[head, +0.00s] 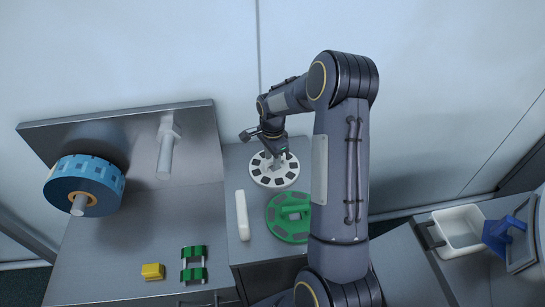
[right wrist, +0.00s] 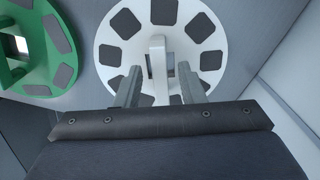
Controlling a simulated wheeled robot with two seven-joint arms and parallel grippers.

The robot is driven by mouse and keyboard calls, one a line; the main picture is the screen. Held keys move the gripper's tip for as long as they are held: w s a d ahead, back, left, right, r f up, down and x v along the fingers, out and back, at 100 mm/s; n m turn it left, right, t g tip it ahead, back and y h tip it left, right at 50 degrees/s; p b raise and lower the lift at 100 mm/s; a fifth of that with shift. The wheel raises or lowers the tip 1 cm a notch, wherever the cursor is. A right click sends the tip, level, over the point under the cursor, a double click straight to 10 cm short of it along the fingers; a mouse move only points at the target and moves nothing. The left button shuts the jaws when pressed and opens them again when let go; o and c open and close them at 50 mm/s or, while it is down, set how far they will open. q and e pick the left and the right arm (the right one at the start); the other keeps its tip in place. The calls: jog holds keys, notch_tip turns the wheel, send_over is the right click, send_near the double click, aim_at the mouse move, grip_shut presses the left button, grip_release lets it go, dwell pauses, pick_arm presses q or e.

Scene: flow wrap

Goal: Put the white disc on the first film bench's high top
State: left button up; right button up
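The white disc (head: 259,178) with dark grey pads lies flat at the back of the grey bench's right section (head: 235,165). It fills the upper middle of the right wrist view (right wrist: 112,52), with its upright white handle (right wrist: 157,58) in the centre. My right gripper (head: 274,153) is above the disc. In the right wrist view its two fingers (right wrist: 158,88) stand apart on either side of the handle, with gaps showing. The fingertips' height against the handle is hard to judge. My left gripper is not in view.
A green disc (head: 275,225) lies just in front, beside a white bar (head: 242,215). On the left section are a blue roll (head: 85,180) on a spindle, a white post (head: 165,155), a yellow block (head: 152,271) and a green-ended part (head: 193,265). A white bin (head: 460,228) stands right.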

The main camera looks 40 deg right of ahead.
aim_at(272, 159)
notch_tip(272, 159, up, 12)
jog(key=s+a+r+n+t+y, duration=0.1)
jog(key=s+a+r+n, duration=0.3)
jog(key=s+r, duration=0.1)
jog(key=s+a+n+t+y, duration=0.1)
jog(key=s+a+n+t, duration=0.1)
jog(key=s+a+n, duration=0.4)
jog(key=s+a+r+n+t+y, duration=0.1)
jog(key=s+a+n, duration=0.6)
jog(key=s, duration=0.7)
jog(key=a+t, duration=0.1)
jog(key=a, duration=0.1)
jog(key=shift+a+n+t+y, duration=0.3)
jog(key=shift+a+y, duration=0.05)
jog(key=shift+y, duration=0.05)
